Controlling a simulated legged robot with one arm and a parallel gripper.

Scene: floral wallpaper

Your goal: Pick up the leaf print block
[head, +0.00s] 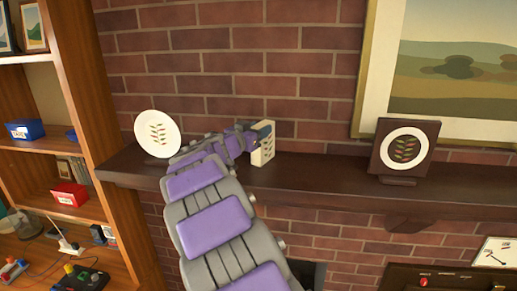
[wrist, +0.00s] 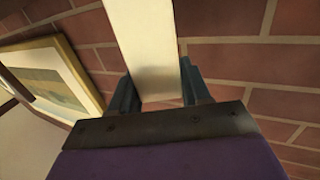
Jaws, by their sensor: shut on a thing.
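The leaf print block (head: 262,146) is a cream block with a leaf pattern on its face, upright at the dark mantel shelf. In the wrist view its plain pale side (wrist: 143,45) runs between the two dark fingers. My gripper (head: 250,132) is shut on the block near its top, and it also shows in the wrist view (wrist: 160,92). Part of the block is hidden behind my gripper. I cannot tell whether its base touches the shelf.
The mantel shelf (head: 320,186) holds a white leaf plate (head: 157,133) left of the block and a dark framed leaf plate (head: 404,147) to the right. The shelf between block and frame is clear. A brick wall stands behind; a wooden bookcase (head: 85,90) is at left.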

